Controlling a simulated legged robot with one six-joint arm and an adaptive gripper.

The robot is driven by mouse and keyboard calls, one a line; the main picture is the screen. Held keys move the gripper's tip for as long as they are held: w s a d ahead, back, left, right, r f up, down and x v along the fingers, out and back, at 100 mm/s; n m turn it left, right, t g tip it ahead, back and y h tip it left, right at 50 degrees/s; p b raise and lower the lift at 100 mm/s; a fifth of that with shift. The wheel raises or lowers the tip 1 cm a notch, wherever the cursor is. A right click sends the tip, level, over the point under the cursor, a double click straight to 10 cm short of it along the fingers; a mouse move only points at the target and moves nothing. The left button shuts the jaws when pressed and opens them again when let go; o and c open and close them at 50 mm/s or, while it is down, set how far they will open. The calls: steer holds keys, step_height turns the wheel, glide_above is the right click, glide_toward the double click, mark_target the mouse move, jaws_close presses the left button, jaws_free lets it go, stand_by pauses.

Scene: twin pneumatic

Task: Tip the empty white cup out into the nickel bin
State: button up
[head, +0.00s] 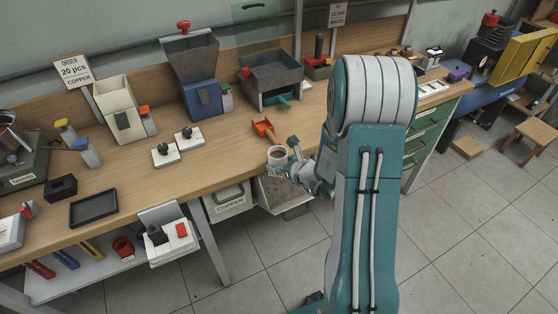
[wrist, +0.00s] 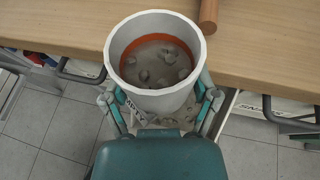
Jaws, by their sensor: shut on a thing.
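The white cup (head: 277,155) is upright in my gripper (head: 291,160), in front of the bench edge and above the open bin. In the wrist view the cup (wrist: 114,58) stands between the two fingers of my gripper (wrist: 160,99), which are shut on its sides.
An orange scoop (head: 263,130) lies on the bench (head: 225,150) just behind the cup; its handle (wrist: 208,15) shows in the wrist view. A grey hopper tray (head: 272,72) and a blue machine (head: 199,97) stand farther back. The floor in front is clear.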

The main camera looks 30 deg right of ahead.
steer(key=shift+s+f, duration=0.2)
steer(key=shift+f, duration=0.05)
steer(key=shift+s+d+f+h, duration=0.1)
steer(key=shift+s+f+h, duration=0.1)
steer(key=shift+h, duration=0.1)
steer(key=f+m+t+y, duration=0.1)
steer(key=m+t+y, duration=0.1)
steer(key=m, duration=0.4)
steer(key=f+m+t+y, duration=0.1)
steer(key=m+t, duration=0.1)
steer(key=m, duration=0.5)
steer(key=s+m+t+y, duration=0.1)
steer(key=m+y, duration=0.1)
steer(key=m, duration=0.4)
steer(key=shift+a+f+m+t+y, duration=0.3)
steer(key=shift+f+m+t, duration=0.1)
stand_by(2.0)
